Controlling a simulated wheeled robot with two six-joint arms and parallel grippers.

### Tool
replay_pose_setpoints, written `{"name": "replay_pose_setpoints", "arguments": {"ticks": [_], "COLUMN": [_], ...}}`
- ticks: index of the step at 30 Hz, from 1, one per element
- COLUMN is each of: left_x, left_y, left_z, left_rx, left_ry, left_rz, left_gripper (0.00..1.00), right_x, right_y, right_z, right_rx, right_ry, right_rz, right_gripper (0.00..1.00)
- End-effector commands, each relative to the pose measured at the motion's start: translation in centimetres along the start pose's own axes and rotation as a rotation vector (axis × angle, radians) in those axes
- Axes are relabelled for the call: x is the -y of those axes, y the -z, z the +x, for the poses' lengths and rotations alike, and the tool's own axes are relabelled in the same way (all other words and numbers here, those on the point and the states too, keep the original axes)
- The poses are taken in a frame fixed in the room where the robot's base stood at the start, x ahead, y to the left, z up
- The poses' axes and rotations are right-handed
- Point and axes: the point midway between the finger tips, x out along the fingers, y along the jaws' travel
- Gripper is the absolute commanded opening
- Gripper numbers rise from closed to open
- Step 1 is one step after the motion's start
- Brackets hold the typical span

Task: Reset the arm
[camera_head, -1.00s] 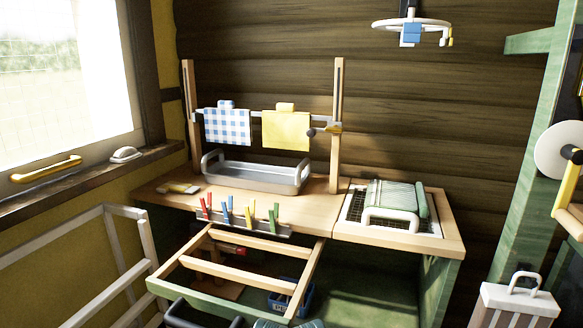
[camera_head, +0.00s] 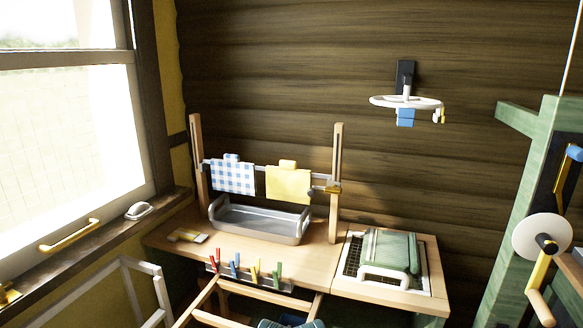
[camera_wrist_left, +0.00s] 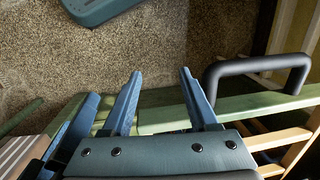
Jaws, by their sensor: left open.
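My left gripper (camera_wrist_left: 161,73) shows in the left wrist view with its two blue fingers spread apart and nothing between them. Speckled floor (camera_wrist_left: 190,45) lies beyond the fingertips. A green wooden rail (camera_wrist_left: 165,118) runs across behind the fingers, with a dark handle (camera_wrist_left: 258,68) to their right. I cannot tell whether the fingers touch the rail. Neither gripper can be made out in the head view. My right gripper is not in view.
Two cloths (camera_head: 288,185) hang on a rail above. A white ring hanger (camera_head: 405,101) is on the wall. A window (camera_head: 70,140) is at left.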

Motion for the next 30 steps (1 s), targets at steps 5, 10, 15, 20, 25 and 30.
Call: {"name": "replay_pose_setpoints", "arguments": {"ticks": [5, 10, 15, 20, 25, 30], "left_x": [0.7, 1.1, 1.2, 1.2, 1.2, 1.2], "left_y": [-0.5, -0.7, -0.8, -0.8, -0.8, -0.8], "left_z": [-7.5, -11.2, -12.9, -13.1, -12.9, -12.9], "left_rx": [0.000, 0.001, 0.001, 0.001, 0.001, 0.000], "left_ry": [-0.002, -0.004, -0.005, -0.005, -0.005, -0.005], "left_rz": [-0.001, -0.002, -0.003, -0.003, -0.003, -0.002], "left_gripper": [0.59, 0.59, 0.59, 0.59, 0.59, 0.59], "right_x": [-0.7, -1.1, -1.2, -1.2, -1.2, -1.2], "right_y": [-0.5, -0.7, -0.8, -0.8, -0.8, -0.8], "right_z": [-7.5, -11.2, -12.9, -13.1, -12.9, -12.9], "right_rx": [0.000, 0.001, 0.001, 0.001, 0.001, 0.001], "right_ry": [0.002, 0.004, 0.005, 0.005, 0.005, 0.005], "right_rz": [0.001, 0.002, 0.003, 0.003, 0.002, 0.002], "right_gripper": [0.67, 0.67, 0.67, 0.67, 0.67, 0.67]}}
